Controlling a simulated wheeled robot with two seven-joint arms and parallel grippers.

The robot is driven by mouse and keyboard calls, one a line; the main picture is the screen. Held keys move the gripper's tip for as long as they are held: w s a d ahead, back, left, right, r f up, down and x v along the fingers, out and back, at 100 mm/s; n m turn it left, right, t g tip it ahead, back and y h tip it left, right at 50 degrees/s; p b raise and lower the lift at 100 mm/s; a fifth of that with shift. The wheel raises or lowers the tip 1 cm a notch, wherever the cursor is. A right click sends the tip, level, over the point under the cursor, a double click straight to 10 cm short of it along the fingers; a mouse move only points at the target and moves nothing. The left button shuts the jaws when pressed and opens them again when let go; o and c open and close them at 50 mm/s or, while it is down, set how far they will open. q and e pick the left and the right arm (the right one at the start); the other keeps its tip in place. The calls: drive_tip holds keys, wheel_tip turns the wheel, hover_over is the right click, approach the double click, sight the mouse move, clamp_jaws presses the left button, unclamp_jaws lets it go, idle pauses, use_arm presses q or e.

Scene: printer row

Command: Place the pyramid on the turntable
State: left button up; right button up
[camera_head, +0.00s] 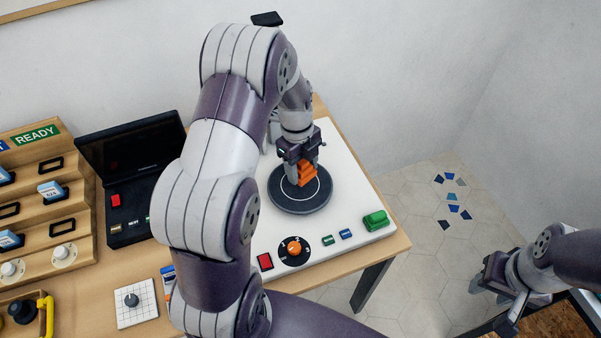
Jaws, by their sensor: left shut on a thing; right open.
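The orange stepped pyramid (307,174) is in the jaws of my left gripper (303,160), which is shut on it. The pyramid is over the dark round turntable (291,205), which has a thin white ring on top. From this angle I cannot tell whether the pyramid touches the turntable. The gripper hides the pyramid's upper part. The turntable sits on a white panel (338,215) on the wooden table. My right gripper (482,284) is open at the lower right, away from the table and empty.
The panel's front holds an orange knob (294,248), a red switch (265,261) and a green block (375,221). A black laptop-like device (130,145) and a stepped wooden rack (45,190) stand on the left. A white gridded plate with a knob (136,303) lies in front.

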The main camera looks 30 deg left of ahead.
sight(300, 177)
use_arm(q)
drive_tip(key=shift+w+a+f, duration=0.15)
drive_tip(key=shift+a+f, duration=0.15)
wheel_tip(300, 177, down, 4)
drive_tip(key=shift+d+r, duration=0.1)
drive_tip(key=shift+r, duration=0.1)
drive_tip(key=shift+f, duration=0.25)
drive_tip(key=o, duration=1)
drive_tip(key=shift+o, duration=0.2)
